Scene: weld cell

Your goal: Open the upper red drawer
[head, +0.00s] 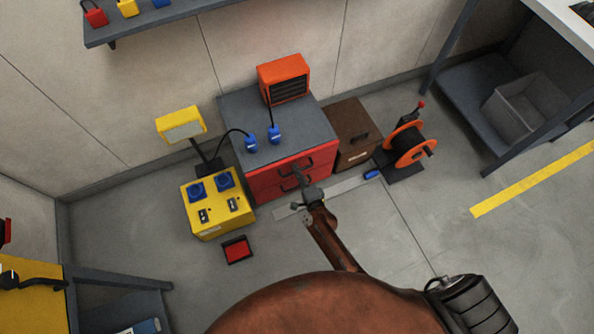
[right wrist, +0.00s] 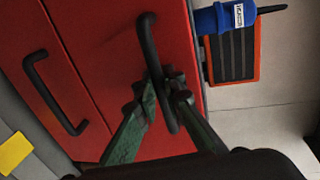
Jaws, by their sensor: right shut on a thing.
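The red drawer cabinet (head: 262,185) has a grey top and two red fronts, each with a black bar handle. The upper drawer (right wrist: 125,40) fills the middle of the right wrist view. My right gripper (head: 301,176) is at the upper drawer's front. In the right wrist view, its green fingers (right wrist: 160,88) are shut on the upper handle (right wrist: 148,40), one on each side of the bar. The lower handle (right wrist: 52,92) is free, to the left there. The drawer fronts look flush; a small gap cannot be told. My left gripper is not in view.
An orange heater (head: 284,80) and blue plugs (head: 251,143) sit on the cabinet. A yellow power box (head: 217,203) stands left, a brown box (head: 352,134) and an orange reel (head: 408,146) right. A red pedal (head: 237,250) lies on the floor. Some floor before the cabinet is clear.

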